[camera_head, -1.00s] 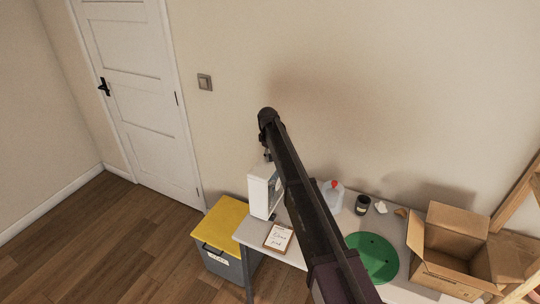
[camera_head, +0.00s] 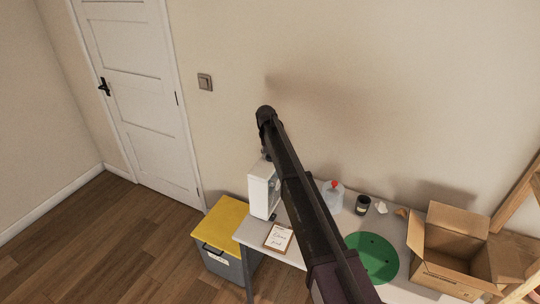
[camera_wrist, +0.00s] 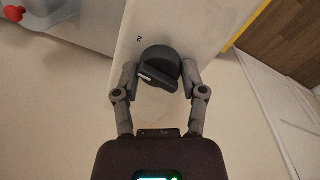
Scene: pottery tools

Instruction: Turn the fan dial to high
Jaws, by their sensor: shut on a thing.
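The fan is a white box (camera_head: 260,190) at the left end of the table, partly hidden behind my arm in the head view. In the wrist view its pale top panel (camera_wrist: 185,22) carries a dark round dial (camera_wrist: 158,68) with a raised grip bar and a light mark. A small printed character shows beside the dial. My gripper (camera_wrist: 158,77) has one finger on each side of the dial and is shut on it. In the head view my arm hides the gripper's fingers and the dial.
A yellow-lidded bin (camera_head: 220,222) stands left of the table. On the table are a clipboard (camera_head: 278,237), a clear jug with a red cap (camera_head: 333,197), a dark jar (camera_head: 362,204), a green disc (camera_head: 371,257) and an open cardboard box (camera_head: 440,268). The wall is close behind.

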